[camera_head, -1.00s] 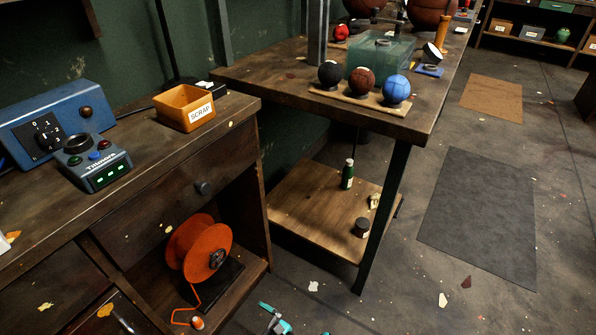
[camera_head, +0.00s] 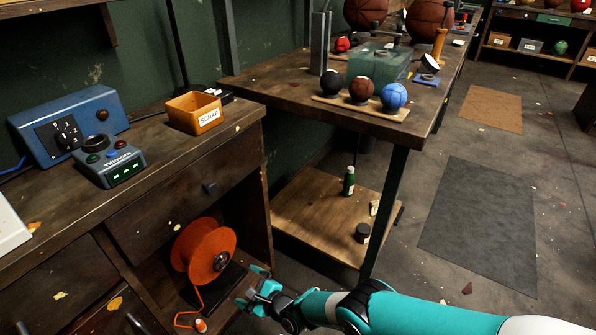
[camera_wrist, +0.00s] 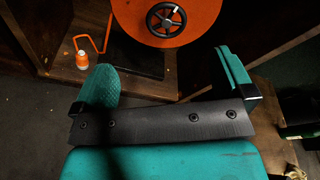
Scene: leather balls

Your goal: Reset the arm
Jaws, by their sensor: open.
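My teal arm reaches in from the lower right in the head view. My gripper (camera_head: 258,290) is open at its end, low in front of the bench's open compartment. In the wrist view my gripper (camera_wrist: 165,78) shows its two teal fingers spread apart with nothing held between them. The orange spool (camera_head: 204,251) stands in that compartment just beyond the fingers. It also shows at the top of the wrist view (camera_wrist: 166,40). I see no contact between the fingers and the spool.
The left bench carries an orange scrap bin (camera_head: 194,112), a blue control box (camera_head: 68,122) and a small button box (camera_head: 108,161). Black, brown and blue balls sit on a board on the other bench (camera_head: 285,75). Its lower shelf (camera_head: 310,215) holds a green bottle (camera_head: 349,181). Floor at right is open.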

